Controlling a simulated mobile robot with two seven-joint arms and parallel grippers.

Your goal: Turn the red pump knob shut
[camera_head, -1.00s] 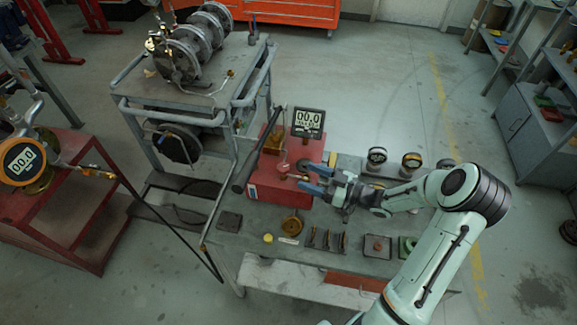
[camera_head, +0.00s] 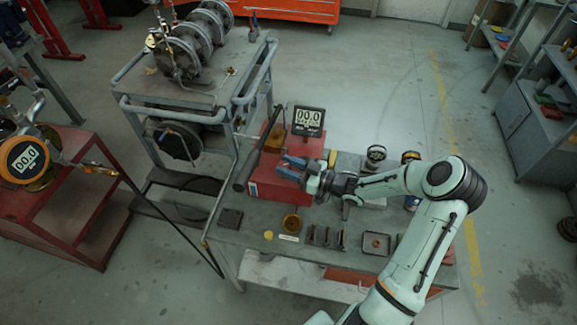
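My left gripper is not in view.
A small brass dish (camera_head: 292,223), a yellow cap (camera_head: 268,236) and a dark tray (camera_head: 377,243) lie on the bench front. Round gauges (camera_head: 376,153) stand behind my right arm. A grey cart (camera_head: 190,95) with a flanged valve stands at back left.

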